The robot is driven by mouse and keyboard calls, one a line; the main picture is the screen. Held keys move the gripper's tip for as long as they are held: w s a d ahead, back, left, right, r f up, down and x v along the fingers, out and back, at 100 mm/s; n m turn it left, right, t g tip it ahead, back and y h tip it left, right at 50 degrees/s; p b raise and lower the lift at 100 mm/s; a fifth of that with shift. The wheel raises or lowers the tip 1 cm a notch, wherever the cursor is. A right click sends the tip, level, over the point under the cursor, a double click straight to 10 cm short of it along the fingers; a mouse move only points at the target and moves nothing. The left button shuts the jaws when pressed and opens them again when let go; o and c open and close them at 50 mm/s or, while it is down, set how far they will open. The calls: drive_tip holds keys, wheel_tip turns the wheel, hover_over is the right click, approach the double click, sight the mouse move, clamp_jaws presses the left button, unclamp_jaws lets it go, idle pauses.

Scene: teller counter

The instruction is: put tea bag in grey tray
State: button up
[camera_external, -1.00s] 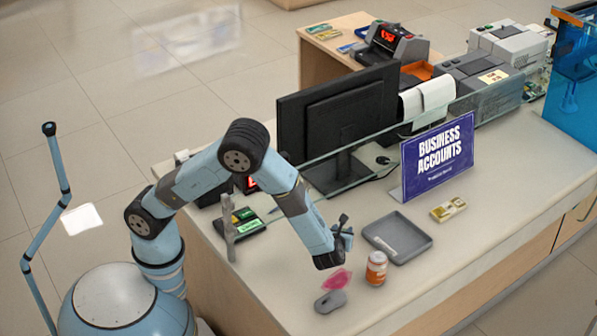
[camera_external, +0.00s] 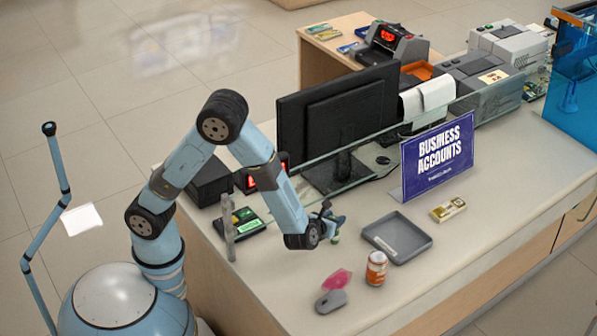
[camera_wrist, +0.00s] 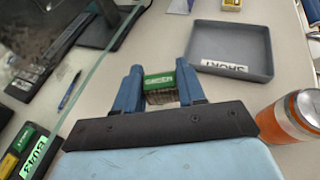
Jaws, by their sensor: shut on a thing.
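My gripper (camera_external: 328,220) is shut on a small green packet, the tea bag (camera_external: 336,239), just left of the grey tray. In the wrist view the tea bag (camera_wrist: 160,82) sits between the two blue fingers (camera_wrist: 160,88), with its green "GREEN" label up and a brownish lower part. The grey tray (camera_external: 420,247) lies flat on the counter with a white label inside. In the wrist view the tray (camera_wrist: 262,72) is ahead and to the right of the fingers, apart from the tea bag. Whether the tea bag touches the counter I cannot tell.
An orange can (camera_external: 376,268) stands in front of the tray, and is close on the right in the wrist view (camera_wrist: 292,115). A grey mouse (camera_external: 330,301) and pink item (camera_external: 337,280) lie nearer. A monitor (camera_external: 335,115), glass divider and blue sign (camera_external: 438,158) stand behind.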

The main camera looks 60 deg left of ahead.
drive_tip(key=w+d+m+t+h, duration=0.1)
drive_tip(key=w+d+m+h, duration=0.15)
drive_tip(key=w+h, duration=0.2)
drive_tip(key=m, duration=0.2)
hover_over(391, 243)
drive_tip(key=shift+h, duration=0.45)
drive_tip(key=f, duration=0.6)
drive_tip(key=s+f, duration=0.1)
drive_tip(key=f, duration=0.1)
drive_tip(key=shift+a+f, duration=0.2)
drive_tip(key=shift+f, duration=0.2)
drive_tip(key=shift+w+d+f, duration=0.15)
drive_tip(key=shift+w+f, duration=0.25)
drive_tip(key=shift+f, duration=0.05)
wheel_tip(391, 243, down, 3)
drive_tip(key=shift+w+f, duration=0.1)
drive_tip(key=shift+f, duration=0.05)
drive_tip(key=o, duration=1)
